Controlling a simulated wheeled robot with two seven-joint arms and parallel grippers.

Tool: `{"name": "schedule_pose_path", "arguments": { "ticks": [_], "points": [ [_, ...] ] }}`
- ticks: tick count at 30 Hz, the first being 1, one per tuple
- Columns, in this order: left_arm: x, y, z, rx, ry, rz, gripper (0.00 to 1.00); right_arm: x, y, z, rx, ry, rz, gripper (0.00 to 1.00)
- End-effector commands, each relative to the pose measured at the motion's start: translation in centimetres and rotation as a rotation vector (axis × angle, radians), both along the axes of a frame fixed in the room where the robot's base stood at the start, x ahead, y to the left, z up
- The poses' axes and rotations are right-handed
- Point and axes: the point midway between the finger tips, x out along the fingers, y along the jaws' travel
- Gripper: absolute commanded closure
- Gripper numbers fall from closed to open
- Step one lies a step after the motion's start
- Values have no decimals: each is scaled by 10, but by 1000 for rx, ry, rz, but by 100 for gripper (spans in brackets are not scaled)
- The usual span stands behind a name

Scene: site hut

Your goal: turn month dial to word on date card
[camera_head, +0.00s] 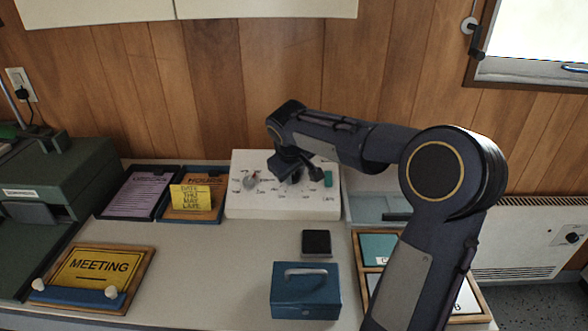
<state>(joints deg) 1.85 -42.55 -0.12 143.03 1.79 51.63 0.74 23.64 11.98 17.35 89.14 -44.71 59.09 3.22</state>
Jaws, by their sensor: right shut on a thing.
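A white panel (283,207) with dials stands at the back of the desk against the wood wall. A left dial (249,181) with a grey pointer and a small red mark shows on it. My right gripper (297,177) reaches down over the panel's middle and is shut on the middle dial, which is mostly hidden beneath it. A green piece (328,178) shows at the panel's right. The small words around the dials are too small to read surely. The yellow date card (190,197) reads DATE, THU, MAY, LATE. My left gripper is out of view.
A blue box with a handle (305,299) and a black pad (316,243) stand in front of the panel. A yellow MEETING sign (96,267) lies at front left, a dark green machine (60,180) behind it. My right arm covers the right side. The desk's middle is clear.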

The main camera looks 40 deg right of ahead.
Motion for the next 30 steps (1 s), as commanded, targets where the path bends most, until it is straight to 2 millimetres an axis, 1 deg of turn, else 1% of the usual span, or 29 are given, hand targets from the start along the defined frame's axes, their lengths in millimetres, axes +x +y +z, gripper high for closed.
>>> {"name": "schedule_pose_path", "arguments": {
  "ticks": [1, 3, 15, 24, 30],
  "points": [
    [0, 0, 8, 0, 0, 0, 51, 0, 1, 4, -16, 14, 37, 96],
    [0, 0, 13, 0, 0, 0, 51, 0, 1, 4, -39, 33, 94, 96],
    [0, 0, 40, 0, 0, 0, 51, 0, 1, 3, -171, 145, 411, 96],
    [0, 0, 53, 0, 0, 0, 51, 0, 1, 2, -240, 202, 574, 96],
    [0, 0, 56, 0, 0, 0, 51, 0, 2, 0, -263, 220, 629, 96]
  ]
}}
